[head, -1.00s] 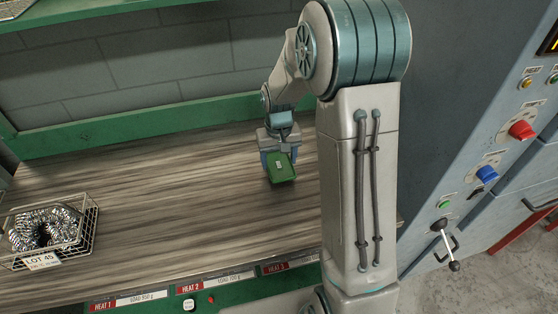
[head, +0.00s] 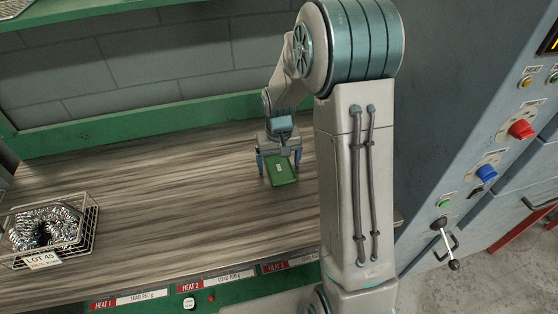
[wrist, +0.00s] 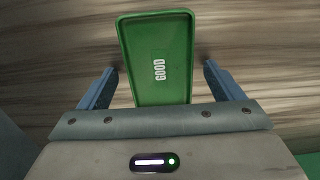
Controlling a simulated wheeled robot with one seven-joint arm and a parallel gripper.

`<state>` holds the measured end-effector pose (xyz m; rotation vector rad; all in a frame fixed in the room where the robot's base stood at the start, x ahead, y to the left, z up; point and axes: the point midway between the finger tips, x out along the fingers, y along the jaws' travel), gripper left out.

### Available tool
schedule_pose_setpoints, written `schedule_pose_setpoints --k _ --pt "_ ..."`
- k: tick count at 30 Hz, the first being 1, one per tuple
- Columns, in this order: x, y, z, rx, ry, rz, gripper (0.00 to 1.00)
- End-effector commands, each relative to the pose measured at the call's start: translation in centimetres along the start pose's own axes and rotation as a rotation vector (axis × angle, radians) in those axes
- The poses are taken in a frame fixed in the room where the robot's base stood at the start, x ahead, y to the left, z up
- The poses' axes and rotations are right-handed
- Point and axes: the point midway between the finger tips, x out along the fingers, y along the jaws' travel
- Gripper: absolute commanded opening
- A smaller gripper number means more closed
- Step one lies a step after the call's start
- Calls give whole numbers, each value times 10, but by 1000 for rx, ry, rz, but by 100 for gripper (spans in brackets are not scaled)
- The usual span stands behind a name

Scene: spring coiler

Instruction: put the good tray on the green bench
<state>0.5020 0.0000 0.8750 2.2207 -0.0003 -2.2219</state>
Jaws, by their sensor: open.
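The good tray (head: 283,174) is a small green rectangular tray lying on the wood-grain top of the green bench (head: 180,190). In the wrist view the tray (wrist: 158,90) shows the word GOOD and looks empty. My gripper (head: 275,168) is above the bench at the tray's near-to-wrist end. In the wrist view its two blue fingers (wrist: 160,82) are spread wide, one on each side of the tray, with a gap on both sides. Nothing is held.
A wire basket (head: 88,235) with a shiny coil and a LOT 45 tag stands at the bench's left. A green back rail (head: 150,122) runs along the wall. A grey control cabinet (head: 470,140) with buttons and a lever is on the right. The bench's middle is clear.

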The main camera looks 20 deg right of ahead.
Motion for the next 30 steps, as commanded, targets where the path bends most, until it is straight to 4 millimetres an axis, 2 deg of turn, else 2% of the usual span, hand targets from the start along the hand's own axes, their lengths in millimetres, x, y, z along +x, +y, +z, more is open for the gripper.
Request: schedule_pose_setpoints --k 15,22,26,30 --pt "-101 0 -1 0 5 0 87" --pt "-121 0 2 0 5 0 87" --pt "-133 0 17 1 23 3 87" --pt "-150 0 49 2 63 8 87"
